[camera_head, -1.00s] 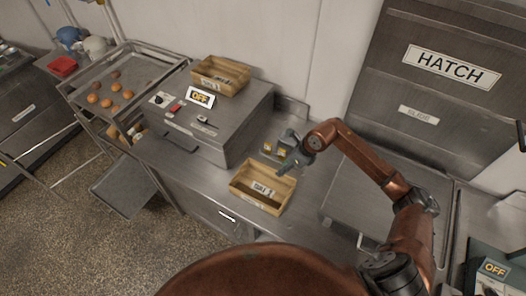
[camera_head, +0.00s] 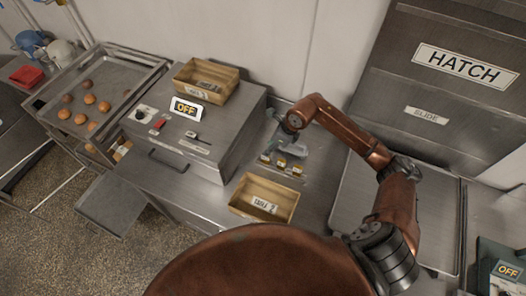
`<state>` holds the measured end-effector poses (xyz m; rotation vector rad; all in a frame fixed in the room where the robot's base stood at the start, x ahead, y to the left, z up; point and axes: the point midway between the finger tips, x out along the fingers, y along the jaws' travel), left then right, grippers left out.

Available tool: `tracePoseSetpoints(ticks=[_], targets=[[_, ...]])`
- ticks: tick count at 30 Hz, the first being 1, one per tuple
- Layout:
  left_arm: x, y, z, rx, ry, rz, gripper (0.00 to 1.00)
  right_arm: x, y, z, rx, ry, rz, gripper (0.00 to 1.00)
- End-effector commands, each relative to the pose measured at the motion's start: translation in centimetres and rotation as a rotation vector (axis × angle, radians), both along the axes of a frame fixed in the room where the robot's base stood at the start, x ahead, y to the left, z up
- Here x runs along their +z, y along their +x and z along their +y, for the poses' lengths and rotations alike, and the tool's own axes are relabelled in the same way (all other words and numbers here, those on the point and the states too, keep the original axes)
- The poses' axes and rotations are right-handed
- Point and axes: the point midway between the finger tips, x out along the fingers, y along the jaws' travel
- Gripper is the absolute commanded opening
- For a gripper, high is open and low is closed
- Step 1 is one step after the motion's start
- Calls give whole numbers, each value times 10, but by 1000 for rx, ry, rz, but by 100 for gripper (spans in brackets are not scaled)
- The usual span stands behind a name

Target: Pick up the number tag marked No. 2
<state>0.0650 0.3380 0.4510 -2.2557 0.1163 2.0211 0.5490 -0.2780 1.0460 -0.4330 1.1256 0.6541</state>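Three small tags with yellow and dark faces stand in a row on the steel counter: a left tag (camera_head: 265,158), a middle tag (camera_head: 281,163) and a right tag (camera_head: 297,170). Their numbers are too small to read, so I cannot tell which is No. 2. My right gripper (camera_head: 284,145), grey-green, is just behind and above the row, near the left and middle tags. Whether it touches them, and how far its fingers are apart, is unclear. My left gripper is not in view.
A wooden box (camera_head: 241,208) with a white label stands in front of the tags. The hatch (camera_head: 440,95) is at the right.

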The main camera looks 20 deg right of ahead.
Motion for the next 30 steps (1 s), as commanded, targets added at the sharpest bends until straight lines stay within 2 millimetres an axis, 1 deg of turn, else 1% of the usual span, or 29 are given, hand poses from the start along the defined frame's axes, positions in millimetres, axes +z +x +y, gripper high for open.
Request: tracePoseSetpoints(ticks=[4,7,9,11,14,16,19,22,25,30], targets=[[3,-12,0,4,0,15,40,-15,0,-1,-11,1,4,32],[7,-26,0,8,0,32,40,-24,2,-2,-17,1,4,32],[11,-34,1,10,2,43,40,-32,3,0,-18,3,7,32],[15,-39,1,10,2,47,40,-41,6,2,-19,4,6,32],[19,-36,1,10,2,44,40,-55,11,5,-20,3,4,32],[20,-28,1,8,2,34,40,-62,13,7,-17,1,4,32],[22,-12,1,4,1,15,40,-68,15,8,-17,0,3,32],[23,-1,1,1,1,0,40,-68,15,8,-15,-2,1,32],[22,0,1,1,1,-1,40,-68,15,9,-14,-1,2,32],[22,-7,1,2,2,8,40,-68,15,9,-13,-1,1,21]])
